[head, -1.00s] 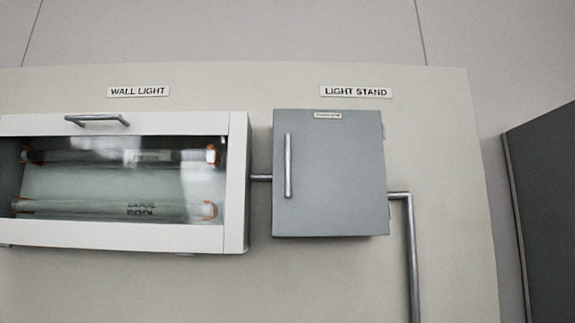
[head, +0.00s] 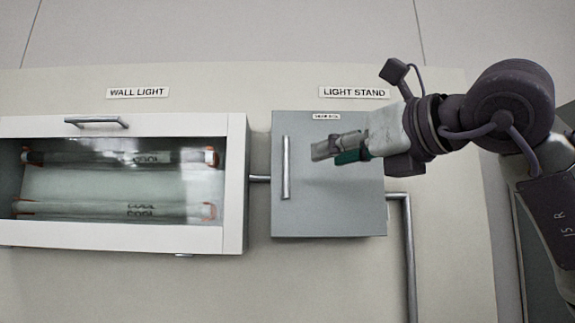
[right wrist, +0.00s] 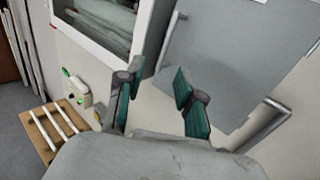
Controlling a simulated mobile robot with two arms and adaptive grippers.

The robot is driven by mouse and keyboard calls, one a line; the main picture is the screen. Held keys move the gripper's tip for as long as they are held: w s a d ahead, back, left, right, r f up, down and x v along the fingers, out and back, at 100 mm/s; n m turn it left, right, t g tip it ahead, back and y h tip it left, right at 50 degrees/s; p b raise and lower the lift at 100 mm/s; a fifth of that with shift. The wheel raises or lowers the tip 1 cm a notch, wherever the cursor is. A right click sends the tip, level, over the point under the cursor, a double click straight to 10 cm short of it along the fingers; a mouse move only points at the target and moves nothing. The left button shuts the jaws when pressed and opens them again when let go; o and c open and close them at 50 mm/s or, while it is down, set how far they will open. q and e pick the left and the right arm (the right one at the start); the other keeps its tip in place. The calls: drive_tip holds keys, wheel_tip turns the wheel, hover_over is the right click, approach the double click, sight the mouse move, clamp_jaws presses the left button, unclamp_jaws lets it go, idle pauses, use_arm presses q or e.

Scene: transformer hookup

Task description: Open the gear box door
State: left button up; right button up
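The gear box (head: 328,200) is a grey wall box under the "LIGHT STAND" label. Its door is shut. A vertical bar handle (head: 286,168) runs along the door's left side. My right gripper (head: 318,150) reaches in from the right, in front of the door, with its fingertips to the right of the handle and apart from it. In the right wrist view its two fingers (right wrist: 159,72) are spread with nothing between them. The grey door (right wrist: 225,55) and the handle (right wrist: 172,38) show beyond the fingers. My left gripper is not in view.
A white wall light case (head: 120,237) with a glass front and tubes hangs left of the box. A metal pipe (head: 406,260) runs down from the box's right side. In the right wrist view a wooden rack with white tubes (right wrist: 48,128) is at the lower left.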

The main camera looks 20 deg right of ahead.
sight(288, 166)
drive_tip(key=shift+h, duration=0.3)
drive_tip(key=p+x, duration=0.2)
drive_tip(key=x, duration=0.2)
drive_tip(key=p+x, duration=0.2)
drive_tip(key=x, duration=0.2)
drive_tip(key=p+x, duration=0.2)
drive_tip(key=x, duration=0.2)
drive_tip(key=shift+w+d+r, duration=0.25)
drive_tip(key=shift+w+r, duration=0.15)
drive_tip(key=shift+w, duration=0.1)
drive_tip(key=shift+w+a+f+p, duration=0.1)
drive_tip(key=shift+w+p, duration=0.25)
drive_tip(key=shift+w, duration=0.05)
drive_tip(key=shift+c, duration=0.2)
clamp_jaws()
